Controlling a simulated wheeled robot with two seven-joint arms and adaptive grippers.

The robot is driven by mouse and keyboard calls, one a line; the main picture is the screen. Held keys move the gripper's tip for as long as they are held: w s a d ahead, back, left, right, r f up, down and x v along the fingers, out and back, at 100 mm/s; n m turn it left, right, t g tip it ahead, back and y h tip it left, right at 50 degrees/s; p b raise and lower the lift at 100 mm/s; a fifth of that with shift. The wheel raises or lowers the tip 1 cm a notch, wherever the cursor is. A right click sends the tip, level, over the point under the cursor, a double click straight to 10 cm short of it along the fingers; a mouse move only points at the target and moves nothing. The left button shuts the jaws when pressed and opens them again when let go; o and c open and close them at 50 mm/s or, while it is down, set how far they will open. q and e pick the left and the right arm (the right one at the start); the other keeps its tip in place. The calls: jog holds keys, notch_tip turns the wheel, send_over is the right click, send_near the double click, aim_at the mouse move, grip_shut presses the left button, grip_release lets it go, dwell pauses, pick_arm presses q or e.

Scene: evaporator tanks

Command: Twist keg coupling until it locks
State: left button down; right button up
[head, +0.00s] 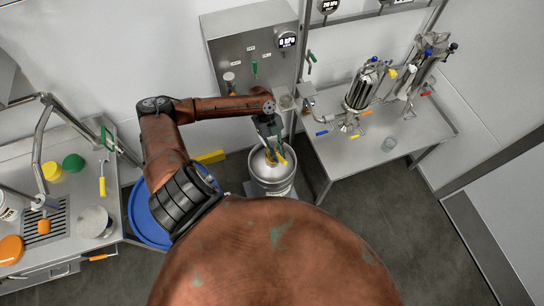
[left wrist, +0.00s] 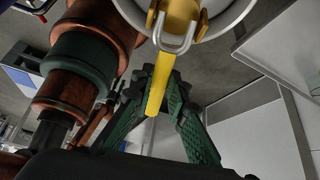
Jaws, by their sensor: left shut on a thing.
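The steel keg (head: 271,186) stands upright on the floor in the middle of the head view. The yellow keg coupling (left wrist: 180,22) sits on the keg top, with a metal bail and a long yellow handle; it also shows in the head view (head: 283,160), partly covered by my gripper. My left gripper (head: 273,147) reaches down from above over the keg. In the left wrist view its green fingers (left wrist: 164,84) are shut on the yellow handle of the coupling. The lower part of the coupling is hidden. My right gripper is not in view.
Behind the keg stands a steel cabinet (head: 233,54) with a gauge. To the right is a steel table (head: 425,130) with tanks, valves and a glass jar. A blue drum (head: 143,219) and a left counter (head: 120,190) flank my arm. Floor at right is clear.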

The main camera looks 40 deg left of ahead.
pick_arm(q)
jog(key=shift+s+a+f, duration=0.1)
jog(key=shift+s+f, duration=0.05)
jog(key=shift+s, duration=0.05)
jog(key=shift+s+a+m+g, duration=0.1)
jog(key=shift+s+m+g, duration=0.25)
jog(key=shift+m, duration=0.45)
jog(key=shift+w, duration=0.1)
jog(key=c, duration=2.3)
grip_release()
jog(key=shift+m+g+y, duration=0.25)
jog(key=shift+m+y, duration=0.05)
jog(key=shift+c, duration=0.2)
jog(key=o, duration=0.5)
jog(key=shift+o, duration=0.2)
jog(key=v, duration=1.2)
